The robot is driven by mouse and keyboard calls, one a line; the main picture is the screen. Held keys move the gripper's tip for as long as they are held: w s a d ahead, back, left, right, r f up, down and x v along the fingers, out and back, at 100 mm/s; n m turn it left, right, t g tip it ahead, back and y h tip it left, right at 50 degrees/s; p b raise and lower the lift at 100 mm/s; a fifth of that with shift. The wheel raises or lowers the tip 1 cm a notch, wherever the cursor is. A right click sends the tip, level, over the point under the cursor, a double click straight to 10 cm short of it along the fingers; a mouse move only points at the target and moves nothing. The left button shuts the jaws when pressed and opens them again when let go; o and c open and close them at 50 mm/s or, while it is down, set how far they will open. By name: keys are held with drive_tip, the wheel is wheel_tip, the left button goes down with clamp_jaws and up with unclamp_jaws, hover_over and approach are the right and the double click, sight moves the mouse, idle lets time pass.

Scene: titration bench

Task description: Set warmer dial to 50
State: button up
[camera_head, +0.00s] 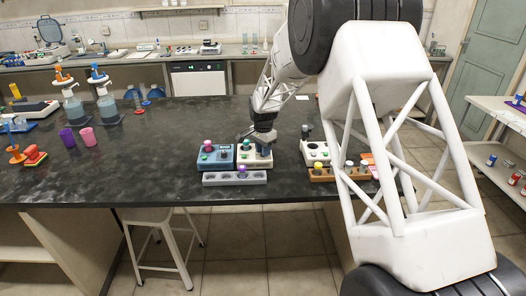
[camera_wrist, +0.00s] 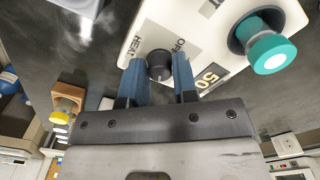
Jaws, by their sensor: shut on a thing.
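The warmer is a cream-white box (camera_head: 246,161) on the dark bench in the head view. In the wrist view its face (camera_wrist: 207,52) carries HEAT, OFF and 50 labels around a round black dial (camera_wrist: 159,64). The 50 label (camera_wrist: 209,77) is right of the dial, below OFF. My gripper (camera_wrist: 161,70) has its two blue fingers on either side of the dial, shut on it. In the head view my gripper (camera_head: 263,142) is down at the warmer. I cannot read clearly where the dial points.
A teal-capped vial (camera_wrist: 271,53) stands in the warmer beside the dial. A blue device (camera_head: 213,158) adjoins the warmer. A grey rack (camera_head: 222,179) lies in front. Another white device (camera_head: 316,153) and a brown rack (camera_head: 323,175) are to the right.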

drive_tip(key=shift+m, duration=0.9)
drive_tip(key=o, duration=1.3)
drive_tip(key=shift+c, duration=0.2)
drive_tip(key=shift+r, duration=0.15)
drive_tip(key=shift+r, duration=3.35)
